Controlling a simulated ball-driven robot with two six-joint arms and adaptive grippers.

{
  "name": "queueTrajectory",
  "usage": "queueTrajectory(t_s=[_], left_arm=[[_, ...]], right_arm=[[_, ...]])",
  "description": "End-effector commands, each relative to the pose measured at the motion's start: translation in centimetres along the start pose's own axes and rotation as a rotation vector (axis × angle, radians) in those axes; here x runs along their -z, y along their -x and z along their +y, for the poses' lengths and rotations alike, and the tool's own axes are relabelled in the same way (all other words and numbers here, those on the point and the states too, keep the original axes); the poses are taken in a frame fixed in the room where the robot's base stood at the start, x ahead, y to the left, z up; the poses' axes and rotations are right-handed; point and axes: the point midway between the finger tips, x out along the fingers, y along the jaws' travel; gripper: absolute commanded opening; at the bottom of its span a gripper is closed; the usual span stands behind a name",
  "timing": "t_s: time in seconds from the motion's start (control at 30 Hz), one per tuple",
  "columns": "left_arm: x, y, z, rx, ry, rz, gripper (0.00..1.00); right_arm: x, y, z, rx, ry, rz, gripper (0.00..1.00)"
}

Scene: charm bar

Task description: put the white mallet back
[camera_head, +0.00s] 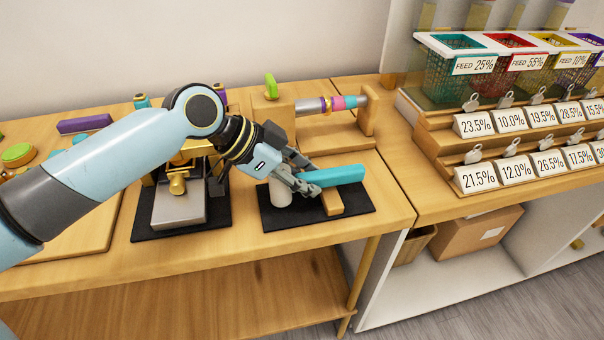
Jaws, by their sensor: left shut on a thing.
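The white mallet (280,193) has a whitish cylindrical head and a teal bar like a handle (340,174) that runs to the right of it. It is at the black mat (355,211) at the right of the bench. My left gripper (309,188) is shut on the mallet's handle close to the head, and its fingers hide the joint between them. A small wooden block (332,202) on the mat lies under the handle; I cannot tell whether they touch. My right gripper is not in view.
A brass press with a grey plate (178,208) stands on another black mat to the left. Behind is a wooden stand (335,132) with a rod of coloured rings. At right are tiered racks of percentage cards (496,176) and coloured baskets (452,75). The bench's front edge is clear.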

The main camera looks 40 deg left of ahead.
Motion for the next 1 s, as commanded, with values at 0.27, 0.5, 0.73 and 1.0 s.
queueTrajectory(t_s=[0.27,0.5,0.73,1.0], left_arm=[[-0.24,-0.29,0.0,0.0,0.0,0.001,0.0],[-0.27,-0.32,0.0,0.0,0.0,0.001,0.0],[-0.3,-0.35,0.0,0.0,0.0,0.001,0.0],[-0.52,-0.58,-0.01,0.0,0.0,0.002,0.0]], right_arm=[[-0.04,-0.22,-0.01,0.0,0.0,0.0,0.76],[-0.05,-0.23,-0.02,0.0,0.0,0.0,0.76],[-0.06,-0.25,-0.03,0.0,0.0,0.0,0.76],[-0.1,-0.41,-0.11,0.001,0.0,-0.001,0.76]])
